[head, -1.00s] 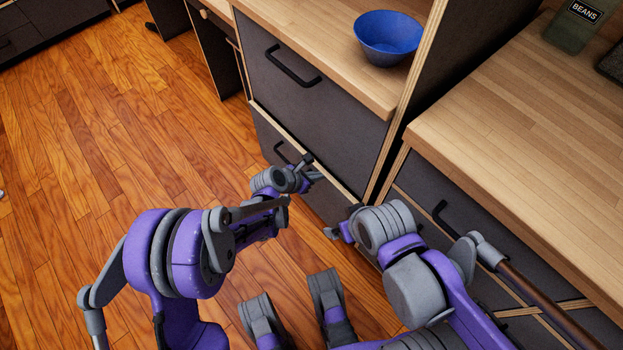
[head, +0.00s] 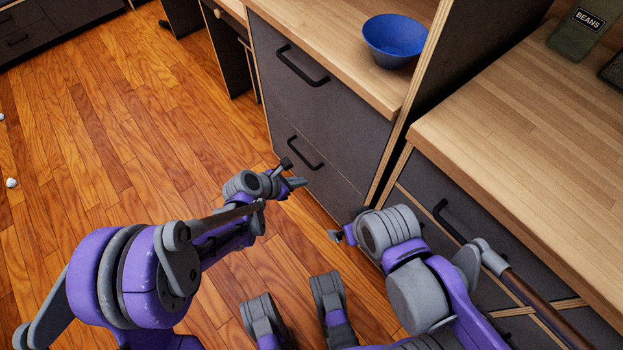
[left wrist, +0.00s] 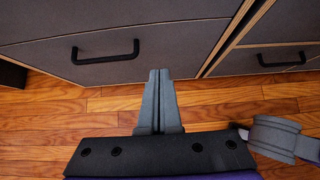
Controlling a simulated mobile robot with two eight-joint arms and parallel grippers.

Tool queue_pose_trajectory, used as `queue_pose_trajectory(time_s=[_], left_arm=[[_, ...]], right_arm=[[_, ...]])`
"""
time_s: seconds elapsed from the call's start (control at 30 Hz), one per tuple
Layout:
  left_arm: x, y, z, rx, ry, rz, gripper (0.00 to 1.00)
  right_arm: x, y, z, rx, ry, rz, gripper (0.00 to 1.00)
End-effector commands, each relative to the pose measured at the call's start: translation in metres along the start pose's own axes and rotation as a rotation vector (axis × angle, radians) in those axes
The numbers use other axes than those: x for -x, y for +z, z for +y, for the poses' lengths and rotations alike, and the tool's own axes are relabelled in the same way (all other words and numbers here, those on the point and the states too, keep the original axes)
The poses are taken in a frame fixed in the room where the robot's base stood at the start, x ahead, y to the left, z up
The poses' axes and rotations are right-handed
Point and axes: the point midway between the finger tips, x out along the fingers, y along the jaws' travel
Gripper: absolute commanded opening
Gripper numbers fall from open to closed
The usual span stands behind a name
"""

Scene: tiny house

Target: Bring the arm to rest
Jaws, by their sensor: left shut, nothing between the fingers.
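My left arm comes in from the left, and its gripper (head: 292,176) is in front of the lower drawer (head: 310,180), near its black handle (head: 304,153). In the left wrist view the two grey fingers (left wrist: 160,100) are together with nothing between them, over the wood floor below a drawer handle (left wrist: 105,52). My right arm is folded on the right, and its gripper (head: 340,236) points toward the cabinet. It is small and partly hidden by the wrist, so its fingers cannot be made out.
The lower drawer looks flush under the upper drawer (head: 310,85). A blue bowl (head: 393,42) sits on the counter above. A wooden worktop (head: 520,150) with a green beans container (head: 580,28) is on the right. The wood floor (head: 120,150) at left is mostly clear.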

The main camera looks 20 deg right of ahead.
Motion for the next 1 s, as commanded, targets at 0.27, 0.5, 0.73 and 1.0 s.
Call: queue_pose_trajectory(time_s=[0.27, 0.5, 0.73, 1.0], left_arm=[[0.027, 0.000, 0.000, 0.000, -0.001, 0.001, 0.00], [0.028, 0.000, 0.000, -0.002, 0.000, 0.001, 0.00], [0.072, -0.007, 0.003, -0.214, 0.037, 0.069, 0.00], [0.183, -0.041, -0.010, -0.823, 0.051, 0.301, 0.00]], right_arm=[[0.007, -0.002, 0.000, 0.000, 0.000, 0.002, 1.00], [0.007, -0.001, 0.000, 0.000, 0.000, 0.002, 1.00], [0.007, -0.001, 0.000, 0.000, 0.000, 0.002, 1.00], [0.007, -0.001, 0.000, 0.000, 0.000, 0.002, 1.00]])
